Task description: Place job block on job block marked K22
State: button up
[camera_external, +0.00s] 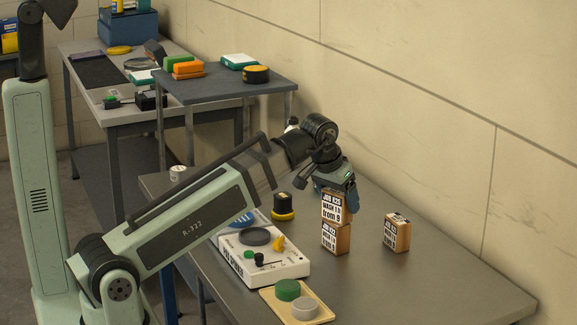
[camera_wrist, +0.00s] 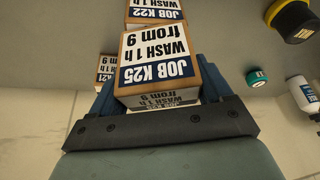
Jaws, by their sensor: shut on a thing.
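My gripper (camera_external: 335,184) is shut on a brown block with a white label reading JOB K25 (camera_wrist: 160,58). In the external view the held block (camera_external: 334,206) is upright, directly above another block (camera_external: 336,238). In the wrist view the block marked K22 (camera_wrist: 155,10) shows just past the held block's edge, its label facing the same way. The held block's lower edge meets the top of K22 in the external view; I cannot tell whether they touch or a thin gap remains. The gripper's fingers (camera_wrist: 160,86) lie on both sides of the held block.
A third block, marked K21 (camera_wrist: 105,68), stands apart to the right (camera_external: 397,232) on the grey table (camera_external: 440,275). Left of the stack are a black and yellow object (camera_external: 283,207), a white panel with knobs (camera_external: 262,255) and a tray with round pieces (camera_external: 318,313).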

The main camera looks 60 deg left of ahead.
jog(key=o, duration=1)
jog(key=shift+o, duration=0.2)
jog(key=v, duration=1.2)
